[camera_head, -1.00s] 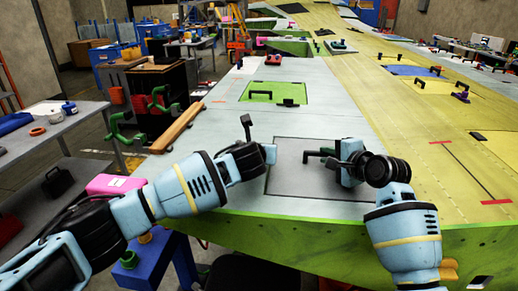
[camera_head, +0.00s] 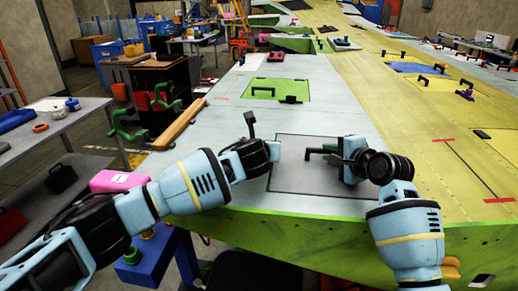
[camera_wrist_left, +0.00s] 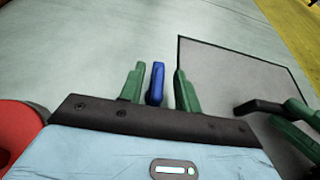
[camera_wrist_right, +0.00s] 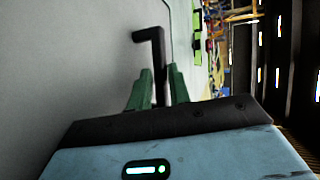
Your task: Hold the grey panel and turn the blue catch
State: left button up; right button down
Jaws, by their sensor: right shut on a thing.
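The grey panel (camera_head: 300,182) lies in the pale wing skin near the front edge, outlined dark; it also shows in the left wrist view (camera_wrist_left: 235,75). My right gripper (camera_head: 338,157) is shut on the panel's black handle (camera_head: 318,151); in the right wrist view the green fingers (camera_wrist_right: 160,88) are on either side of this handle (camera_wrist_right: 153,42). The blue catch (camera_wrist_left: 156,82) stands beside the panel's edge, between the green fingers of my left gripper (camera_wrist_left: 158,90). Those fingers are open, with gaps to the catch. The catch is hidden in the head view.
A green panel (camera_head: 275,89) with a black handle lies farther up the wing. The green front edge (camera_head: 290,225) runs below the panel. A pink box (camera_head: 118,181) and a grey shelf (camera_head: 60,125) stand at left. The pale skin beyond the grey panel is mostly clear.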

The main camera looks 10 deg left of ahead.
pick_arm(q)
jog(key=v, duration=1.1)
jog(key=shift+s+r, duration=0.15)
jog(key=shift+s, duration=0.15)
pick_arm(e)
jog(key=shift+f, duration=0.1)
jog(key=c, duration=1.2)
grip_release()
jog(key=shift+c, duration=0.2)
pick_arm(q)
jog(key=shift+r, duration=0.1)
pick_arm(e)
jog(key=shift+s, duration=0.1)
jog(key=p+v, duration=0.1)
jog(key=v, duration=0.5)
jog(key=shift+s+d+r, duration=0.1)
jog(key=shift+r, duration=0.15)
jog(key=shift+s+d+r, duration=0.15)
jog(key=shift+s+d, duration=0.15)
jog(key=shift+s, duration=0.2)
pick_arm(q)
jog(key=shift+t, duration=0.3)
jog(key=r, duration=0.4)
jog(key=shift+s+r, duration=0.15)
jog(key=shift+s, duration=0.1)
pick_arm(e)
jog(key=shift+s, duration=0.1)
